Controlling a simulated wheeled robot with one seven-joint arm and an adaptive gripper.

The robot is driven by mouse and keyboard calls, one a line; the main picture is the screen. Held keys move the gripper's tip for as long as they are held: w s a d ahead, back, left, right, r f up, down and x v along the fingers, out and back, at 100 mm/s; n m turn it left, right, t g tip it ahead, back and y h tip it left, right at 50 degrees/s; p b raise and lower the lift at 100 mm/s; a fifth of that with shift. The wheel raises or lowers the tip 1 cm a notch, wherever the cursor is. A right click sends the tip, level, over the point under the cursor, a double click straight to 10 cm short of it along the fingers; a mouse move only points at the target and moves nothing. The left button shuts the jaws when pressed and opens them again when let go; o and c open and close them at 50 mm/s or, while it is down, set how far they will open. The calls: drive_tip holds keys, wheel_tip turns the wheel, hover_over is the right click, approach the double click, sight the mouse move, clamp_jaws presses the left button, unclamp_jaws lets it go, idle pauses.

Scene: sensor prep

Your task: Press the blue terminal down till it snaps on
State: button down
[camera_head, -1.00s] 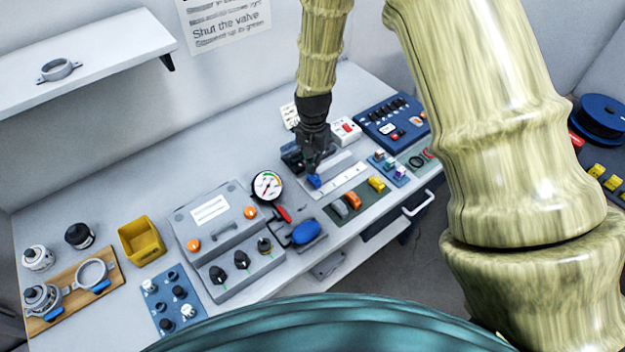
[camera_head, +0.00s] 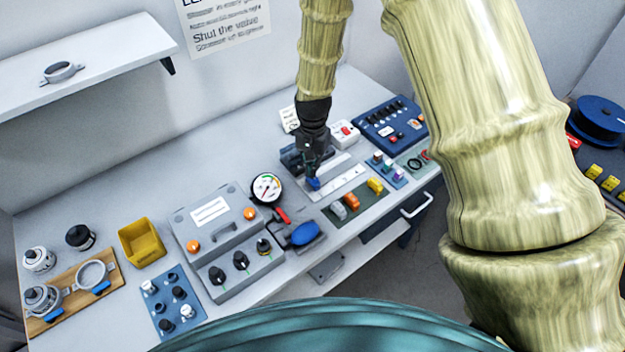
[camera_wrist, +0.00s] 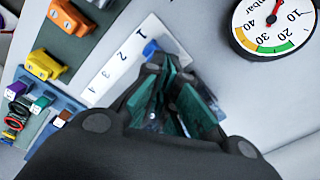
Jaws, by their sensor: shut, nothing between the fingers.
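In the wrist view the blue terminal (camera_wrist: 151,48) shows just beyond my fingertips, beside the strip's printed numbers (camera_wrist: 122,57). My gripper (camera_head: 312,172) points down over the terminal with its fingers shut and nothing between them. In the wrist view my gripper (camera_wrist: 155,68) has its tips at or very near the terminal. I cannot tell whether they touch it. The underside of the terminal is hidden.
A blue panel (camera_head: 390,124) lies behind on the right.

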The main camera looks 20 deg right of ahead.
drive_tip(key=shift+s+r, duration=0.1)
drive_tip(key=shift+f+b, duration=0.45)
drive_tip(key=shift+f, duration=0.65)
idle(1.2)
drive_tip(key=shift+r, duration=0.15)
drive_tip(key=shift+r+p, duration=2.55)
drive_tip(key=shift+r, duration=0.85)
